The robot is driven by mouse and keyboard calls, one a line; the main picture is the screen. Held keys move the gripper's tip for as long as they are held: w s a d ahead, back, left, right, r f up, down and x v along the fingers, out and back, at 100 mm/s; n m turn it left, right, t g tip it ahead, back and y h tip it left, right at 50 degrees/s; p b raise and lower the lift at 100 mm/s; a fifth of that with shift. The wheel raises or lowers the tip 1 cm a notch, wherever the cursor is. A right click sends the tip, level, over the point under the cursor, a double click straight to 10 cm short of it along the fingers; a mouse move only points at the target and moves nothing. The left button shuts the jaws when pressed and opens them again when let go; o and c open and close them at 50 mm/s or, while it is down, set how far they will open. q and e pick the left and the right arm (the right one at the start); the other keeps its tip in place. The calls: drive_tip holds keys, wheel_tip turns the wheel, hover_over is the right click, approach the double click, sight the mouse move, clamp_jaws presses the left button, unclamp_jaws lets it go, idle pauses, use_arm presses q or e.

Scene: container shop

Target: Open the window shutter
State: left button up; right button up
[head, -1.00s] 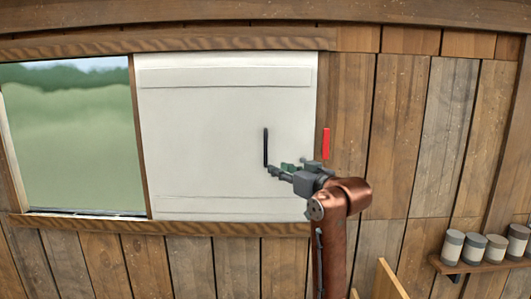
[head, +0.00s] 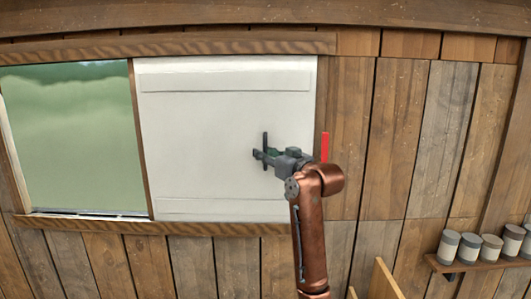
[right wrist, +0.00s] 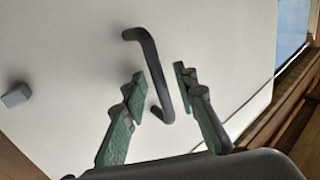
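The window shutter (head: 190,135) is a flat white panel covering the right part of the window opening. Its black upright bar handle (head: 265,140) is on the panel's right half. My right gripper (head: 257,156) is at the handle. In the right wrist view, the handle (right wrist: 150,58) stands between the two green-padded fingers of my right gripper (right wrist: 160,84). The fingers are open, with visible gaps beside the bar. My left gripper is not in view.
The left part of the window (head: 75,140) is uncovered and shows green outside. A red strip (head: 324,147) is on the wooden wall right of the shutter. A small grey block (right wrist: 16,95) sticks out from the panel. Several grey cans (head: 491,248) stand on a shelf at the lower right.

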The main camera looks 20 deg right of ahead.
drive_tip(key=shift+c, duration=0.7)
clamp_jaws()
